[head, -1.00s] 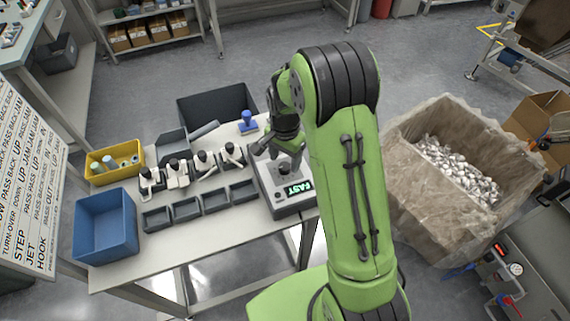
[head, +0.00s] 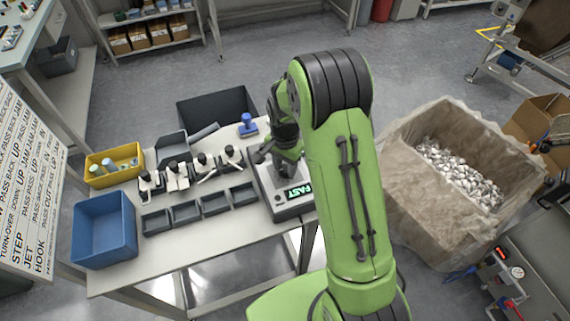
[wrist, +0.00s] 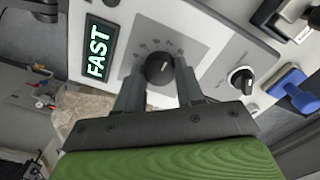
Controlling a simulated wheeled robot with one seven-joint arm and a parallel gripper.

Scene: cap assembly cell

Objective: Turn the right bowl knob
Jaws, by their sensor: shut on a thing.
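A light control box (head: 291,210) with a lit FAST display (head: 299,191) stands at the right end of the table. In the wrist view, its large black knob (wrist: 160,69) sits on a grey numbered dial beside the FAST display (wrist: 97,47). My gripper (wrist: 160,72) has one finger on each side of this knob and is shut on it. A smaller black knob (wrist: 241,79) with a white mark is on the same panel, apart from the fingers. In the head view my arm and gripper (head: 288,168) hide the large knob.
A blue-handled tool (head: 248,125) stands behind the box. A large lined carton (head: 430,200) stands right of my arm.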

